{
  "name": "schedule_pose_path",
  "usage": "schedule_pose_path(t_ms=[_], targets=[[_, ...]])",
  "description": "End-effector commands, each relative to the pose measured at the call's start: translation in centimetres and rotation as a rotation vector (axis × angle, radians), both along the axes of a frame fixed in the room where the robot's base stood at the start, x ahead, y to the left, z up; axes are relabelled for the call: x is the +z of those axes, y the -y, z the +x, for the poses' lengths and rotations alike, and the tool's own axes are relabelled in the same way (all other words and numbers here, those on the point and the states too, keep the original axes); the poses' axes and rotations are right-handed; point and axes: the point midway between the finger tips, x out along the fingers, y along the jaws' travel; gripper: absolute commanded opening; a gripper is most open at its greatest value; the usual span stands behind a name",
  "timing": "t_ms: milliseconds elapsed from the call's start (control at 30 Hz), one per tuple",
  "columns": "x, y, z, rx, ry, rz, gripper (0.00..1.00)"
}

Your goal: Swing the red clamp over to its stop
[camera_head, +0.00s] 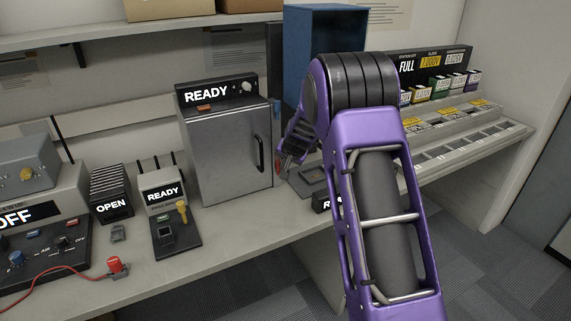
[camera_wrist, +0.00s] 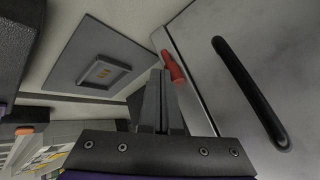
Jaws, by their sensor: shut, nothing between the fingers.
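A red part, which looks like the red clamp (camera_wrist: 174,67), shows in the wrist view just beyond my fingertips, beside the edge of the metal cabinet. It appears tilted, and its lower end is close to the fingers; I cannot tell whether they touch. I cannot make out the clamp in the head view. My gripper (camera_head: 283,164) is to the right of the cabinet, partly behind my arm. In the wrist view my gripper (camera_wrist: 158,76) has its fingers together with nothing between them. The clamp's stop cannot be made out.
The metal cabinet (camera_head: 228,152), with a black handle (camera_wrist: 248,90), stands close by. A grey plate with a small frame (camera_wrist: 102,72) lies beside the fingers. A blue bin (camera_head: 308,50) stands behind. Several devices and a red plug (camera_head: 115,265) occupy the bench's left.

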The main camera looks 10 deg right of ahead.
Motion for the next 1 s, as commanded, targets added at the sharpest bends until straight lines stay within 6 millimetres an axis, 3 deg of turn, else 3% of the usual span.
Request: schedule_pose_path(t_ms=[467, 1000], targets=[[0.1, -0.6, -0.2, 0.002, 0.015, -0.047, 0.0], [-0.9, -3.3, -1.0, 0.002, 0.016, -0.046, 0.0]])
